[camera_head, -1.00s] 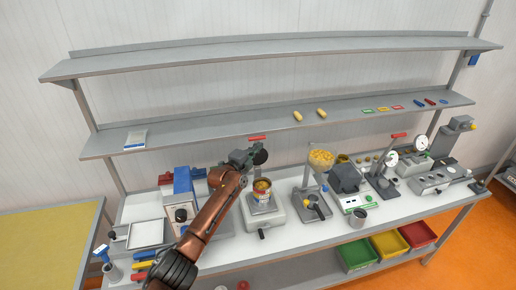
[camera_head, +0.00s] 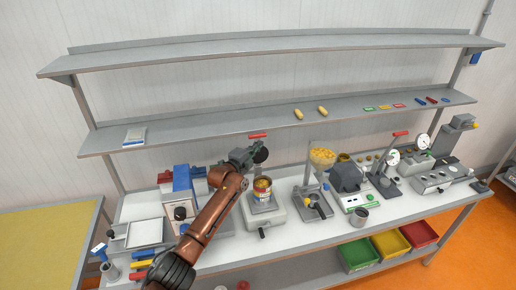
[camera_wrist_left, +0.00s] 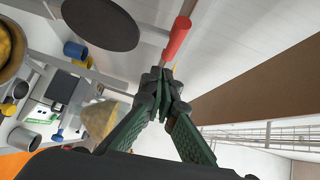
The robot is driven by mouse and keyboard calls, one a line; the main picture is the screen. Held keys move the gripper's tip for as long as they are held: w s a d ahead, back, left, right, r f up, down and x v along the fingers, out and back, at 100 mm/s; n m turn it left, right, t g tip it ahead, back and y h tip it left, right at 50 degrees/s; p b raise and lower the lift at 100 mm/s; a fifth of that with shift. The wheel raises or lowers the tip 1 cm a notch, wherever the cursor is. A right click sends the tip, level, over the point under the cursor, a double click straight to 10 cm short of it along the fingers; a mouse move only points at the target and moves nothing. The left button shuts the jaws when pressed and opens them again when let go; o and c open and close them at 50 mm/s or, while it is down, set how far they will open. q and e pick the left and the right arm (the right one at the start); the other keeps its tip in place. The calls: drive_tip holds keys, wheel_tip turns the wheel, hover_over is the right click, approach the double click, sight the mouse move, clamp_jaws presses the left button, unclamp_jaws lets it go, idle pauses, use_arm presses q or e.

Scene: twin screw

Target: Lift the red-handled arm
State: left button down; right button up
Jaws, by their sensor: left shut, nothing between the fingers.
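The red handle (camera_head: 257,136) of the arm sits above the can device in the head view. In the left wrist view the red handle (camera_wrist_left: 176,38) is on a thin grey rod, with a dark round disc (camera_wrist_left: 100,22) beside it. An open can (camera_head: 262,188) with yellow contents stands on the grey device base (camera_head: 265,215) below. My left gripper (camera_head: 244,156) is just below and left of the handle. In the wrist view its fingertips (camera_wrist_left: 160,76) are together and empty, close to the handle's lower end. I cannot tell whether they touch it. My right gripper is not in view.
A blue device (camera_head: 182,180) stands left of my arm. A dispenser with a yellow-filled hopper (camera_head: 322,158) stands to the right. A press with another red handle (camera_head: 401,133) is farther right. A shelf (camera_head: 215,130) runs behind the bench, close to my gripper.

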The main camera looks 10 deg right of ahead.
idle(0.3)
use_arm(q)
drive_tip(key=v, duration=1.2)
